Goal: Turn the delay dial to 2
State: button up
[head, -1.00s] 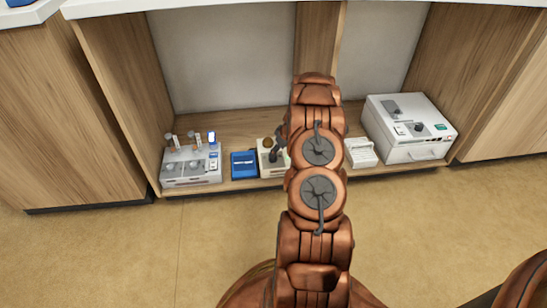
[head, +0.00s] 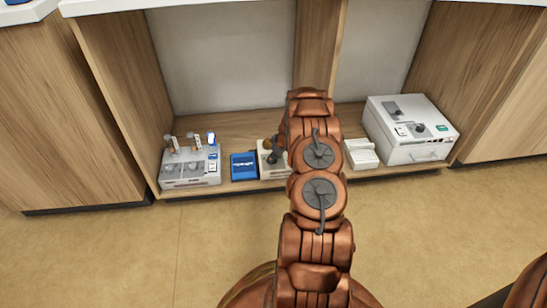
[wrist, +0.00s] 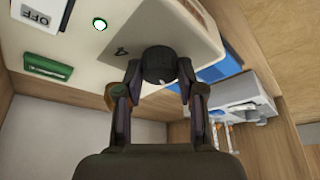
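The black dial (wrist: 158,64) sits on a cream device (wrist: 205,35) in the wrist view, with a printed "4" beside it and a small light mark at its lower edge. My gripper (wrist: 160,78) is at the dial, with one finger on each side; slim gaps seem to show, and I cannot tell whether either finger touches. In the head view the cream device (head: 264,172) stands on the low shelf, partly hidden by my arm and gripper (head: 273,152). The dial's other numbers are not readable.
A blue box (head: 243,166) and a grey device with knobs (head: 190,168) stand to the left.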

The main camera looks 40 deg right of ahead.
jog(key=c, duration=0.6)
jog(key=shift+r+m, duration=0.1)
jog(key=shift+m, duration=0.3)
jog(key=shift+w+a+m+h+p, duration=0.1)
jog(key=shift+m+h+p, duration=0.3)
jog(key=shift+m+p, duration=0.15)
jog(key=shift+r+m+h+p, duration=0.15)
jog(key=shift+m+h+p, duration=0.25)
jog(key=shift+m+p, duration=0.75)
jog(key=m+p, duration=0.1)
jog(key=p, duration=0.2)
jog(key=m+h+p, duration=0.1)
jog(key=m+p, duration=0.1)
jog(key=p, duration=0.1)
jog(key=shift+r+p, duration=0.25)
jog(key=shift+p, duration=0.05)
jog(key=m+p, duration=0.1)
jog(key=p, duration=0.3)
jog(key=shift+a+m+g+h, duration=0.1)
jog(key=shift+m+g+h, duration=0.2)
jog(key=shift+g+h, duration=0.1)
jog(key=m+p, duration=0.1)
jog(key=p, duration=0.1)
jog(key=m+p, duration=0.1)
jog(key=p, duration=0.1)
jog(key=shift+f+g+h+p, duration=0.3)
jog(key=shift+w+f+m+p, duration=0.1)
jog(key=shift+f+m+p, duration=0.05)
jog(key=shift+m+p, duration=0.45)
